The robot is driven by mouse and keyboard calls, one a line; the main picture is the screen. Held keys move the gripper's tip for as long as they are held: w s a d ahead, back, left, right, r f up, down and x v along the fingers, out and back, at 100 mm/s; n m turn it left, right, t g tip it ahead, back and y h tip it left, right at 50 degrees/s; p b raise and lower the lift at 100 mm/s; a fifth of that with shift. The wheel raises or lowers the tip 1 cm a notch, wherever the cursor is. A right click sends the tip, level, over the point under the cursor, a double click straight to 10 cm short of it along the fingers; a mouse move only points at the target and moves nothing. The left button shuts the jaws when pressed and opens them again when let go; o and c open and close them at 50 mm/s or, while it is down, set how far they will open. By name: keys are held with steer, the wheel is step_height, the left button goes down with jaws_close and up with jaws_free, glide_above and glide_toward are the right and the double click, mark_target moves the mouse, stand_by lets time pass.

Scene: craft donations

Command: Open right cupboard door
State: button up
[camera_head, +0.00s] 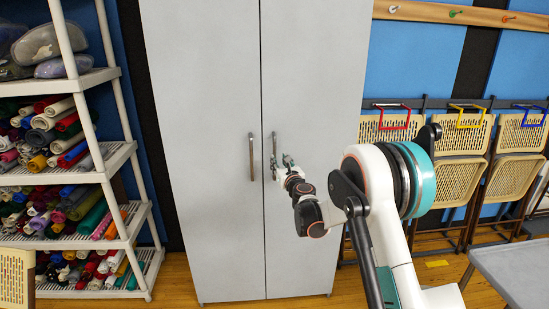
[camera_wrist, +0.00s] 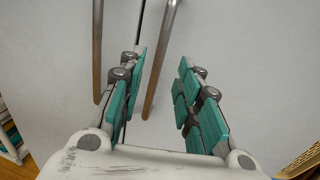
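The tall grey cupboard has a left door (camera_head: 205,130) and a right door (camera_head: 310,90), both closed, with a dark seam between them. The right door's upright bar handle (camera_head: 274,142) shows in the wrist view (camera_wrist: 161,60) between my two fingers, nearer the left one. My gripper (camera_head: 280,165) is open in front of the right door; its teal finger pads (camera_wrist: 163,88) stand apart in the wrist view. I cannot tell whether a finger touches the handle. My gripper hides the handle's lower part in the head view.
The left door's handle (camera_head: 252,157) is close beside the right one. A white shelf unit (camera_head: 122,150) with fabric rolls stands to the left. Folding chairs (camera_head: 460,165) hang on the wall to the right, and a grey table (camera_head: 520,270) is at lower right.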

mark_target(275, 155)
steer(key=b+x, duration=0.1)
steer(key=x, duration=0.6)
steer(key=shift+w, duration=0.1)
steer(key=shift+c, duration=0.2)
jaws_close()
